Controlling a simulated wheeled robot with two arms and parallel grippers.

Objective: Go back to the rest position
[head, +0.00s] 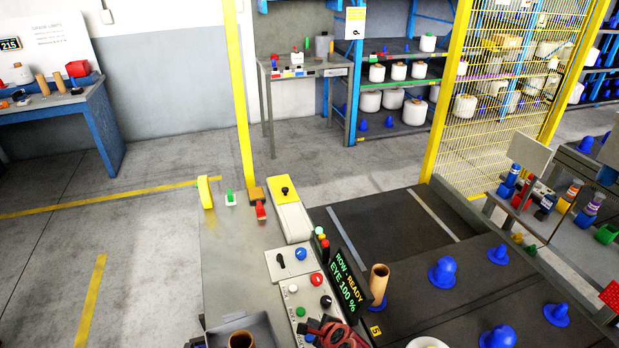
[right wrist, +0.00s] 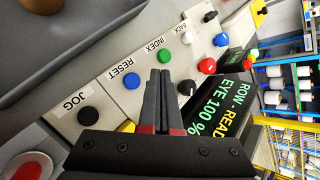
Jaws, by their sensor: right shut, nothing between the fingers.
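My right gripper (head: 328,333) shows at the bottom of the head view, black and red, above the front end of the button panel. In the right wrist view its two dark fingers (right wrist: 161,86) are together with nothing between them. They lie over the panel (right wrist: 120,97) in the picture, near the blue RESET button (right wrist: 132,81) and a black knob (right wrist: 187,88). I cannot tell whether the fingertips touch the panel. My left gripper is not clearly in view.
A dark display (head: 347,278) reads "ROW - READY" and "EYE 100 %". A brown tube (head: 378,284) stands beside it. Blue bobbin holders (head: 443,271) stand on the dark surface at right. A grey tray (head: 266,325) holds another tube. Open floor (head: 120,240) lies at left.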

